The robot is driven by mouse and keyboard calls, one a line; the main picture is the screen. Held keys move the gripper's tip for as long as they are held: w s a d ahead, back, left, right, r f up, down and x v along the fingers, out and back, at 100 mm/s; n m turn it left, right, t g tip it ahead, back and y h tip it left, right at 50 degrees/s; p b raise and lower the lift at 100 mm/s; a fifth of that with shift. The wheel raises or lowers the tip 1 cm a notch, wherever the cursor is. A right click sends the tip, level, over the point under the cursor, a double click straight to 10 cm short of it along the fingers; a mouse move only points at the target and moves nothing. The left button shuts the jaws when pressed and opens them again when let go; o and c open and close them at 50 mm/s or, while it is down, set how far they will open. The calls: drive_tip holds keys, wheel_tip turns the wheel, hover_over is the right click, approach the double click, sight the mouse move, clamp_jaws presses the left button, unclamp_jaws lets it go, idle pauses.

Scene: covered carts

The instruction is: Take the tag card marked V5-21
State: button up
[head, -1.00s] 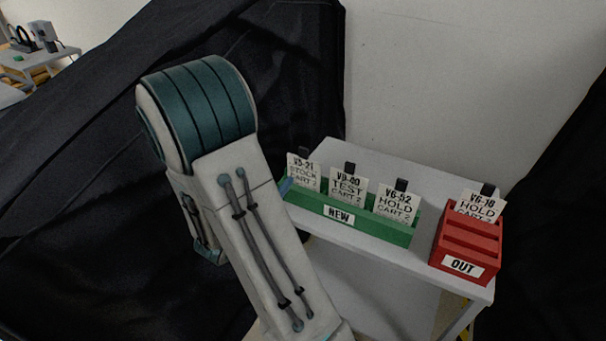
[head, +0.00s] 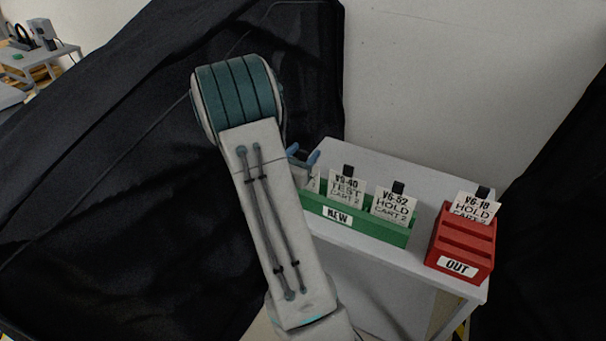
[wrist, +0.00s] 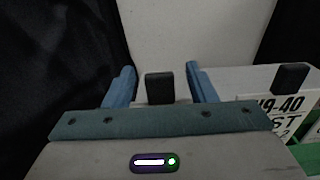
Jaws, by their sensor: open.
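The tag card V5-21 (head: 314,183) stands at the left end of the green NEW rack (head: 372,226). In the head view my arm hides most of it, and its marking is covered now. My gripper (head: 303,154) is at this card, with its blue fingers showing beside my arm. In the wrist view the card's dark top tab (wrist: 160,88) stands between the two open blue fingers of my gripper (wrist: 160,72), with a gap on each side. The card's face is hidden there by my gripper's body.
Card V9-40 TEST (head: 346,188) stands close on the right, also in the wrist view (wrist: 283,108). Card V6-52 HOLD (head: 393,207) is farther right. The red OUT rack (head: 462,243) holds a HOLD card (head: 476,207). The grey cart top (head: 405,172) is clear behind the racks.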

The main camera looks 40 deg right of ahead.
clamp_jaws()
idle(0.3)
wheel_tip(320, 180, up, 10)
drive_tip(key=shift+f, duration=0.1)
wheel_tip(320, 180, up, 4)
drive_tip(key=shift+f+p, duration=0.15)
drive_tip(key=shift+p, duration=0.65)
idle(0.3)
